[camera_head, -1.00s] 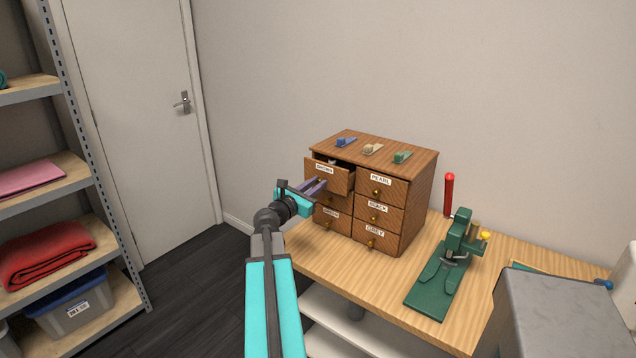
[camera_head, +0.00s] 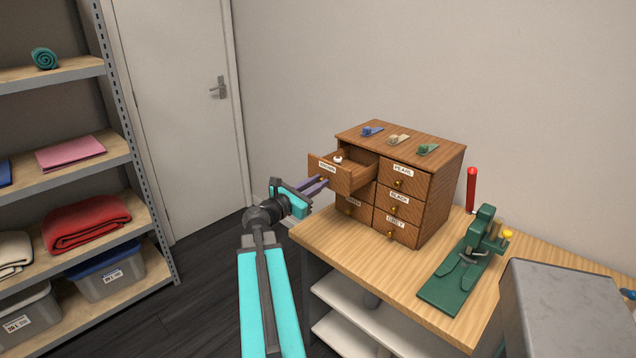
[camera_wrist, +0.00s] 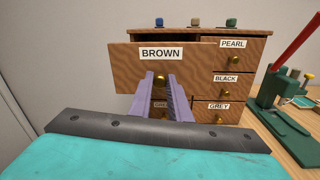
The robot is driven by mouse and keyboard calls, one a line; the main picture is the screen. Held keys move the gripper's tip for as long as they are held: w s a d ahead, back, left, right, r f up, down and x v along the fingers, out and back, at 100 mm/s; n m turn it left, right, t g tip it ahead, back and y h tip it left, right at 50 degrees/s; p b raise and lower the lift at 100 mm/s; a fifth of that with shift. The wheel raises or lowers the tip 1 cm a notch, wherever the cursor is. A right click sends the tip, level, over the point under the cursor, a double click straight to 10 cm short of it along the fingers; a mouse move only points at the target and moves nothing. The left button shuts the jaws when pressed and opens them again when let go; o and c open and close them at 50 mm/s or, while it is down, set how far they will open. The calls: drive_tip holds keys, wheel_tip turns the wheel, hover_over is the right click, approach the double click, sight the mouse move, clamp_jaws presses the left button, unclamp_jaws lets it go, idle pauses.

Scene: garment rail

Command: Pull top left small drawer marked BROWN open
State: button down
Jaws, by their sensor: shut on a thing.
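The top left drawer marked BROWN (camera_head: 335,174) stands pulled out of the wooden drawer cabinet (camera_head: 436,186). A small white item (camera_head: 338,159) shows inside it. In the wrist view the BROWN front (camera_wrist: 130,66) stands forward of the other fronts, with a brass knob (camera_wrist: 160,82) below its label. My gripper (camera_head: 322,184) is at the front of this drawer, its purple fingers (camera_wrist: 162,92) shut on the knob. The drawers marked PEARL (camera_head: 402,179), BLACK and GREY on the right are closed. The drawer below BROWN is partly hidden by my fingers.
Several small coloured clips, one blue (camera_head: 371,131), lie on the cabinet top. A green press with a red lever (camera_head: 471,189) stands on the table (camera_head: 340,247) to the right. A metal shelf (camera_head: 140,170) with folded cloths stands at the left.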

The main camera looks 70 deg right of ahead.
drive_tip(key=shift+d, duration=0.1)
drive_tip(key=c, duration=1.7)
unclamp_jaws()
drive_tip(key=shift+o, duration=0.2)
drive_tip(key=p+v, duration=0.1)
drive_tip(key=v, duration=0.4)
drive_tip(key=shift+w+a+r, duration=0.15)
drive_tip(key=shift+a, duration=0.25)
drive_tip(key=p+v, duration=0.2)
drive_tip(key=p, duration=0.5)
drive_tip(key=shift+a, duration=0.25)
drive_tip(key=shift+w+a+p, duration=0.1)
drive_tip(key=shift+p, duration=0.3)
